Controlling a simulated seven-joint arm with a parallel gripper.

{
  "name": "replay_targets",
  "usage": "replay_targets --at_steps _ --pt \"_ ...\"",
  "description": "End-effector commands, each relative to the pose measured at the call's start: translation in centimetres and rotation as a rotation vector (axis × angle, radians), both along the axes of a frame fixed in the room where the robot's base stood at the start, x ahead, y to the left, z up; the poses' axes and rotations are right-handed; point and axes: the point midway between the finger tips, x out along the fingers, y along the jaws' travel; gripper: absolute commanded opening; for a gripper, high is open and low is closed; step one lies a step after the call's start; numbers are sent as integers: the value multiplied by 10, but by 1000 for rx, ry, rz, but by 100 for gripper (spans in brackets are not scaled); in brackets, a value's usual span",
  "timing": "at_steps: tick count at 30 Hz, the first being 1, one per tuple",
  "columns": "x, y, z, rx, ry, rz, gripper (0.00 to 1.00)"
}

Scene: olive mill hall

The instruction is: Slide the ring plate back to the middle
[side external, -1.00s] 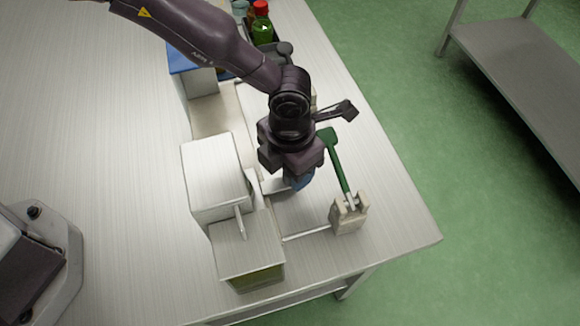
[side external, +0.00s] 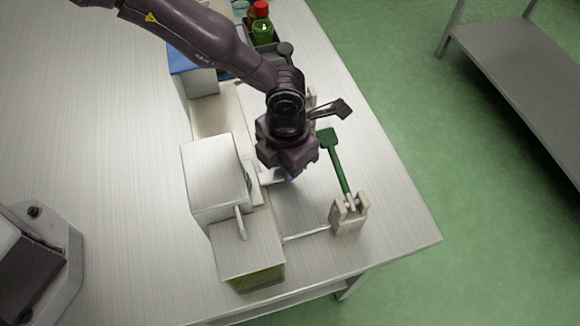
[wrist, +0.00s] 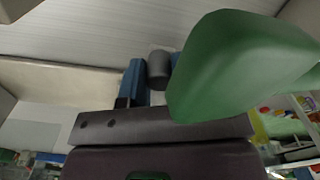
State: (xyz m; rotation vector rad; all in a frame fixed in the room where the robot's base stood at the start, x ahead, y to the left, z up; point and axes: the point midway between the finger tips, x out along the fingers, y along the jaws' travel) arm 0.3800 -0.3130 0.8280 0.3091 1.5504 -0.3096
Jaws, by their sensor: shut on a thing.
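My gripper (side external: 288,176) points down between the white box (side external: 214,178) and the green-headed lever (side external: 338,162). In the wrist view its blue fingers (wrist: 155,72) are closed around a small dark grey knob (wrist: 159,66). The ring plate cannot be clearly made out; my gripper covers much of that spot. A pale flat piece (side external: 271,177) shows beside the fingers, next to the white box. The lever's green head also fills much of the right of the wrist view (wrist: 235,60), close to the camera.
The lever stands in a beige bracket (side external: 348,216) near the table's right edge. A box with a pale top (side external: 246,248) stands at the front. Behind are a blue-topped box (side external: 192,68) and a red-capped green bottle (side external: 262,24). The table's left side is largely clear.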

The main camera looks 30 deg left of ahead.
Motion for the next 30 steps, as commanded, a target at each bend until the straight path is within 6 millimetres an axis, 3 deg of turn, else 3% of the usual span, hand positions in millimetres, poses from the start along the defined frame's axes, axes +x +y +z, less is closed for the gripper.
replay_targets --at_steps 3,8,19,20,23,30 --pt "24 23 0 -1 -2 10 0" --pt "43 43 0 0 -2 6 0" --pt "48 48 1 1 -4 0 0" --pt "48 48 1 1 -4 0 31" --pt "48 48 1 0 -3 0 52" --pt "48 48 1 0 -2 1 52"
